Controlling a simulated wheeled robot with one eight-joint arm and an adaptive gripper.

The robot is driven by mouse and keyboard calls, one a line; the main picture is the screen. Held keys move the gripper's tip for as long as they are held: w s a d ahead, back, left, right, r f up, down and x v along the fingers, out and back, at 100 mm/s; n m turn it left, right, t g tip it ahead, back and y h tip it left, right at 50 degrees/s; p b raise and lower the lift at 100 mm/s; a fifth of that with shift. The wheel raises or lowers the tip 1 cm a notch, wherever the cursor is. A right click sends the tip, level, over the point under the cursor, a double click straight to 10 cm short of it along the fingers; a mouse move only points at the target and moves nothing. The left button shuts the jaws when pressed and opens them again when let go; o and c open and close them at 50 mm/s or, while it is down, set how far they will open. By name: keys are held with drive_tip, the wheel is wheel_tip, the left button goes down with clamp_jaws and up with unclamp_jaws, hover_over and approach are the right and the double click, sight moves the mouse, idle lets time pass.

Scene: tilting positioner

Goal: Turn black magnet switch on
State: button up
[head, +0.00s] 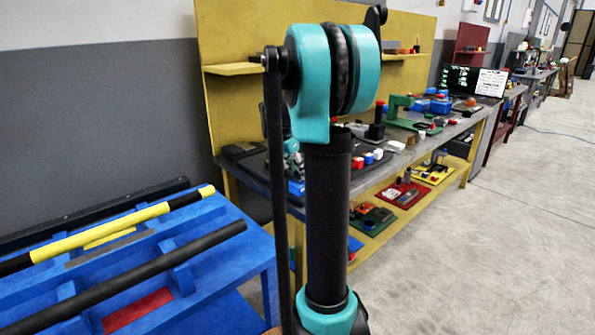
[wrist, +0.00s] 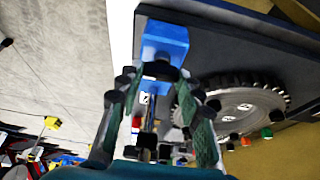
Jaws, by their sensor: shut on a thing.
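In the wrist view my gripper (wrist: 157,82) has its two fingers on either side of the lower end of a blue block (wrist: 165,42). The fingers are shut on this block. The block sits against a dark plate (wrist: 230,32). A small white label with a dark mark and some black parts show between the fingers, below the block. I cannot tell for sure which of these is the black magnet switch, or whether it is on or off.
A grey toothed disc (wrist: 250,102) lies close to the right finger, with small coloured pieces beside it. In the head view a long workbench (head: 402,160) with many items runs along a yellow back panel (head: 245,105). A blue stand (head: 215,262) is at left. Floor at right is clear.

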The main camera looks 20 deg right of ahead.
idle(0.3)
drive_tip(key=o, duration=1.2)
drive_tip(key=shift+c, duration=0.2)
drive_tip(key=v, duration=1.2)
drive_tip(key=s+a+f+n+t+y, duration=0.1)
drive_tip(key=s+a+f+n, duration=0.3)
drive_tip(key=s+f, duration=0.4)
drive_tip(key=s+a+f+n+t+y, duration=0.1)
drive_tip(key=s+a+f+n, duration=0.3)
drive_tip(key=s+f, duration=0.5)
drive_tip(key=s+a+f+n+y, duration=0.2)
drive_tip(key=s+a+f+n, duration=0.2)
drive_tip(key=s+f+n, duration=0.2)
wheel_tip(320, 180, down, 4)
drive_tip(key=s, duration=0.2)
drive_tip(key=shift+s+t, duration=0.3)
drive_tip(key=shift+t, duration=0.1)
